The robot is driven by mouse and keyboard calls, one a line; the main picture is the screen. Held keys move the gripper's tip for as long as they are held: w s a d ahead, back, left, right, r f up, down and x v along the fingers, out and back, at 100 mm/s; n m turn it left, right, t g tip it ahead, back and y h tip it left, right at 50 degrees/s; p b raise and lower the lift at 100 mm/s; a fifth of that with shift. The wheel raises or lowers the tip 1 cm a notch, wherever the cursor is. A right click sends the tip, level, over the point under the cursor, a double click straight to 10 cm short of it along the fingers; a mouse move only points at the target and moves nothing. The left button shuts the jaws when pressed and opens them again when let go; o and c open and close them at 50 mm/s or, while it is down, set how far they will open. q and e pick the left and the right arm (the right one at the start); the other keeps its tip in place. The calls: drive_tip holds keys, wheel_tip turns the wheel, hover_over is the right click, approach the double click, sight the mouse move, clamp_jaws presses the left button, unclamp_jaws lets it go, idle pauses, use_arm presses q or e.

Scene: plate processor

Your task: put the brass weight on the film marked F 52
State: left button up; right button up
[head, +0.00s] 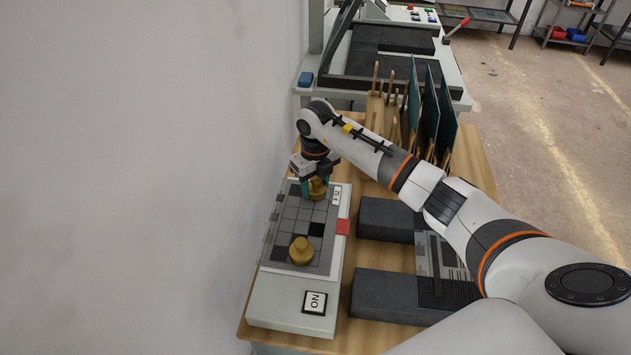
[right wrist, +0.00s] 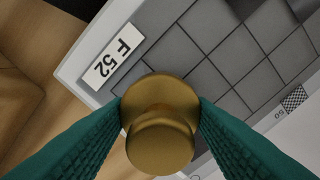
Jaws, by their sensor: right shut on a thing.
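A grey gridded film (head: 287,218) lies on a pale box by the wall; its F 52 label (head: 336,195) also reads clearly in the right wrist view (right wrist: 115,57). My right gripper (head: 317,189) is shut on a brass weight (right wrist: 160,125), held between its teal fingers at the film's far end, near the label. I cannot tell whether this weight touches the film. A second brass weight (head: 302,251) stands upright on the near part of the film. My left gripper is not in view.
The pale box (head: 275,300) has a red tab (head: 343,227) and a switch label (head: 315,301). Dark blocks (head: 385,295) with a striped sheet (head: 440,270) lie to the right. Green plates (head: 430,115) stand in a wooden rack behind my right arm. A wall is close on the left.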

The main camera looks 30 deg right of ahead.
sight(315, 178)
drive_tip(key=o, duration=1.3)
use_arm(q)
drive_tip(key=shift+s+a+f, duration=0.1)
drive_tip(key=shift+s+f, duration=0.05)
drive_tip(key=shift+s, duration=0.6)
use_arm(e)
drive_tip(key=shift+r, duration=0.15)
use_arm(q)
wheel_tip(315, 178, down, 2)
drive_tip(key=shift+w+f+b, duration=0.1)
drive_tip(key=shift+b, duration=1.1)
use_arm(e)
wheel_tip(315, 178, up, 12)
drive_tip(key=shift+f, duration=0.1)
